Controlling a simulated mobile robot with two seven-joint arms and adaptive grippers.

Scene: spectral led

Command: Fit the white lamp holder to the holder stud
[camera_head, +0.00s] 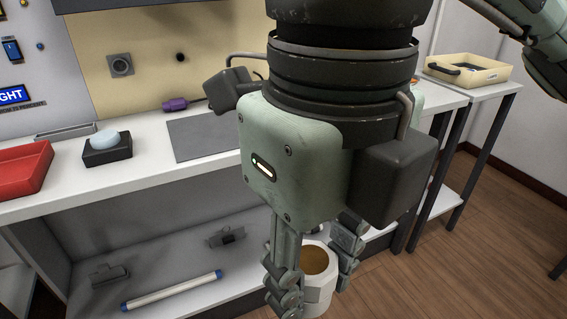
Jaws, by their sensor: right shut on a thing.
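My right gripper (316,282) hangs down in the centre of the view, in front of the bench. Its fingers are shut on a white, thick-walled cup-like piece with a tan inside, which looks like the lamp holder (318,299). The holder is near the bottom edge, open end up, partly covered by the fingers. A small dark peg (180,57) sticks out of the beige back panel and may be the holder stud; I cannot tell for sure. My left gripper is not in view.
A grey square socket (120,65) is on the panel. The white bench (60,195) carries a red tray (22,170), a black block with a pale-blue dome (107,146), a grey mat (200,135) and a purple-handled tool (175,104). A tube (172,290) lies on the lower shelf.

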